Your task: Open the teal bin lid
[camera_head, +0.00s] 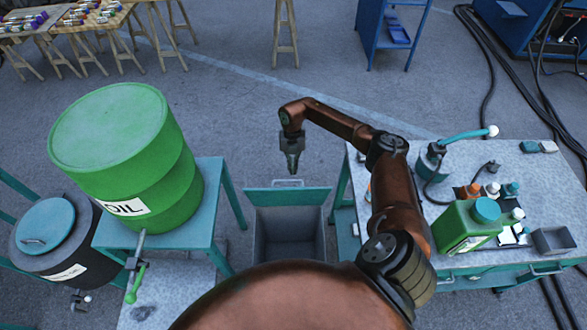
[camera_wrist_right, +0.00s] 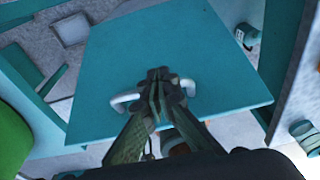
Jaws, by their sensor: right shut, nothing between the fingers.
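The bin (camera_head: 262,240) stands on the floor between the two tables, and its grey inside is in view from above. Its teal lid (camera_head: 270,197) is raised at the far side of the opening, with a pale handle (camera_head: 301,181) along its top edge. In the right wrist view the lid (camera_wrist_right: 205,50) fills the middle, and the handle (camera_wrist_right: 124,100) shows on both sides of my fingers. My right gripper (camera_head: 293,172) is shut and empty, just above and behind the handle in the head view; I cannot tell whether it touches it. My left gripper is not in view.
A green oil drum (camera_head: 120,160) stands on a teal stand at left, beside a dark drum (camera_head: 50,240). At right, a workbench (camera_head: 365,165) carries a green canister (camera_head: 460,230), small bottles and a grey tray (camera_head: 553,240). The floor beyond the bin is clear.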

